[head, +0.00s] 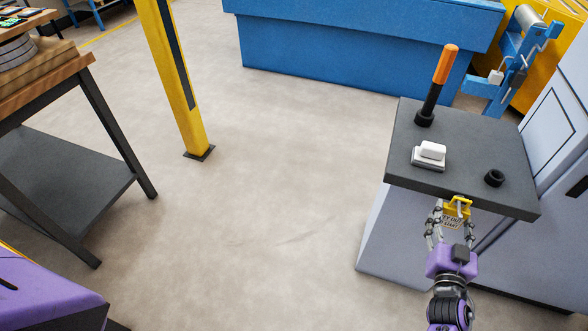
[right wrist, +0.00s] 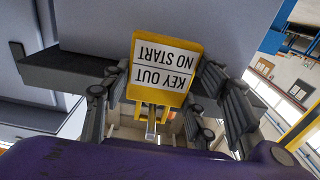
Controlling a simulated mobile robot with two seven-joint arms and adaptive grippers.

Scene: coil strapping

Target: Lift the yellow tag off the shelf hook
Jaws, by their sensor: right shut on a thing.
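The yellow tag (head: 460,203) is at the front edge of the dark grey shelf (head: 400,165) in the head view. In the right wrist view the tag (right wrist: 167,68) appears upside down, with a white panel reading "KEY OUT NO START". My right gripper (head: 452,213) is shut on the tag, its fingers on either side of it. In the right wrist view a small grey metal piece (right wrist: 151,122) shows by the tag's yellow loop. I cannot tell whether this is the hook or whether the tag still hangs on it. My left gripper is not in view.
On the shelf stand an orange-handled black lever (head: 437,85), a white block (head: 431,152) and a black ring (head: 494,178). A grey cabinet (head: 560,125) is at the right. A yellow post (head: 175,80) stands at the left. The floor between is clear.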

